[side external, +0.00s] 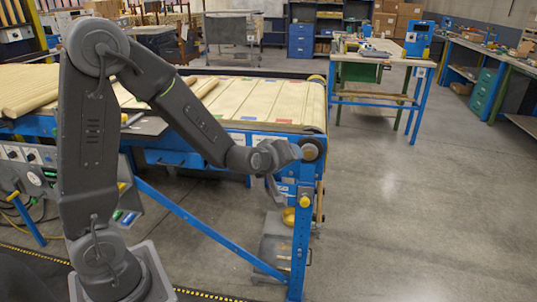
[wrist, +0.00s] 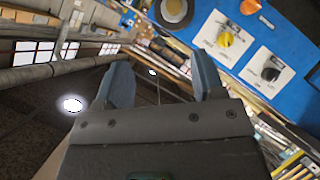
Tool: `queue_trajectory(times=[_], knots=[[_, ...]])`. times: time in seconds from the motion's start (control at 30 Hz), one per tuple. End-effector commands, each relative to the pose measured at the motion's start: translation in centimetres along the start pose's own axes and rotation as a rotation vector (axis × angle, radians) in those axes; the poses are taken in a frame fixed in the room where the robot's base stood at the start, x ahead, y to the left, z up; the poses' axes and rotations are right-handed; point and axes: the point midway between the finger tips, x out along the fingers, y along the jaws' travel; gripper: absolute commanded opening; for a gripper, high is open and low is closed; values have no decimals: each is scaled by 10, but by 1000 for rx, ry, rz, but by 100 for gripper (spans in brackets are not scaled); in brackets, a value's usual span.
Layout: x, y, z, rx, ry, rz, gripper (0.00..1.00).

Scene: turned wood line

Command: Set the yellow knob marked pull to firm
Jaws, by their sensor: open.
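A yellow knob (wrist: 225,40) sits on a white label plate on a blue panel in the upper right of the wrist view. The label's print is too small to read, so its setting cannot be told. In the side external view a small yellow knob (side external: 304,201) shows on the blue end post. My gripper (wrist: 160,82) is open and empty, its two blue-grey fingers apart. The yellow knob lies beyond and to the right of the right finger, not between the fingers.
A black knob (wrist: 270,74) on its own white plate sits beside the yellow one. A round roller end (wrist: 175,10) is at the panel's upper left. The conveyor (side external: 270,100) stands behind my arm. The floor right of the post is clear.

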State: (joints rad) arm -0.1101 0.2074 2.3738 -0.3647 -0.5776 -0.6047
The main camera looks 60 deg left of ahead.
Motion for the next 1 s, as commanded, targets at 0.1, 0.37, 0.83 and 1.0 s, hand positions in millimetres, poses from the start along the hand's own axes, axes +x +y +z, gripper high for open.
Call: queue_trajectory(times=[0.1,0.37,0.83,1.0], knots=[[37,-37,-4,-126,164,-15,63],[69,-110,-10,-272,505,30,63],[90,-136,-28,-293,636,79,63],[118,-136,-48,-291,635,79,63]])
